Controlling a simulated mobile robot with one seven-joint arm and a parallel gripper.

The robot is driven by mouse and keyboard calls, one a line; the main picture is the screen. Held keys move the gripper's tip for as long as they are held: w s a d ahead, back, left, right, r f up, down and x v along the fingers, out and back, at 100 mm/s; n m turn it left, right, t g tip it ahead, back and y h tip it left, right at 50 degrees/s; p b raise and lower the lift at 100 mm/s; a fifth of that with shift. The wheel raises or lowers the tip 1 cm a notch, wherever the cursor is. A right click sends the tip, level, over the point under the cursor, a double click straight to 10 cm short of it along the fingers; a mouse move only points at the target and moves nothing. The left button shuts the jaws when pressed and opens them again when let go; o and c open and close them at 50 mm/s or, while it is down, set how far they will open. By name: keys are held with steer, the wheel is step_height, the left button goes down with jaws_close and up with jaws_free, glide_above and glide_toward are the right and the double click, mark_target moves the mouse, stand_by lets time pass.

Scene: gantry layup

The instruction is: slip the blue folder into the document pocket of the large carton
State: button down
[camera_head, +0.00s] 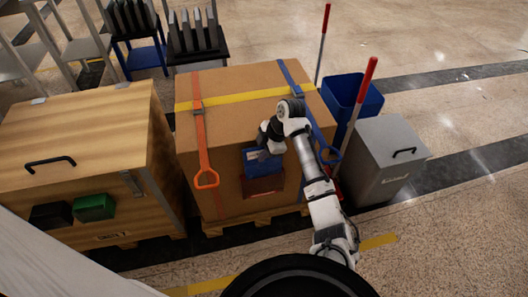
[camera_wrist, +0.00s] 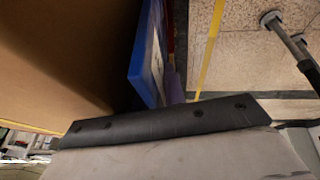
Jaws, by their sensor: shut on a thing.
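The large carton (camera_head: 225,120) stands on a pallet in the middle of the head view. Its document pocket (camera_head: 263,188) is a dark red patch low on the front face. My gripper (camera_head: 264,146) is shut on the blue folder (camera_head: 262,163) in front of that face. The folder hangs just above the pocket, its lower edge close to the pocket's top; I cannot tell whether it is inside. In the wrist view the folder (camera_wrist: 146,50) appears nearly edge-on beside the carton wall (camera_wrist: 60,50), with a dark gap between them nearer the gripper. The fingertips are not clear there.
An orange strap (camera_head: 200,135) and a blue strap (camera_head: 315,125) hang down the carton. A wooden crate (camera_head: 75,140) stands left. A blue bin (camera_head: 350,98), a grey lidded bin (camera_head: 385,155) and red-handled poles (camera_head: 361,95) stand right. Floor is open at far right.

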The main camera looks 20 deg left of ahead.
step_height(320, 180, down, 9)
steer(key=s+g, duration=0.1)
steer(key=shift+d+m, duration=0.15)
steer(key=shift+m, duration=0.25)
steer(key=shift+f, duration=0.1)
steer(key=c, duration=1.5)
jaws_free()
steer(key=shift+c, duration=0.2)
steer(key=shift+o, duration=0.3)
step_height(320, 180, up, 7)
steer(key=shift+w+d, duration=0.25)
steer(key=shift+o, duration=0.5)
steer(key=w+d+r+t, duration=0.1)
steer(key=d+r, duration=0.3)
steer(key=r, duration=1)
steer(key=shift+w+n+p, duration=0.35)
steer(key=shift+w+n, duration=0.05)
steer(key=shift+w, duration=0.1)
steer(key=shift+d+r, duration=0.15)
steer(key=shift+r, duration=0.3)
steer(key=shift+s, duration=0.1)
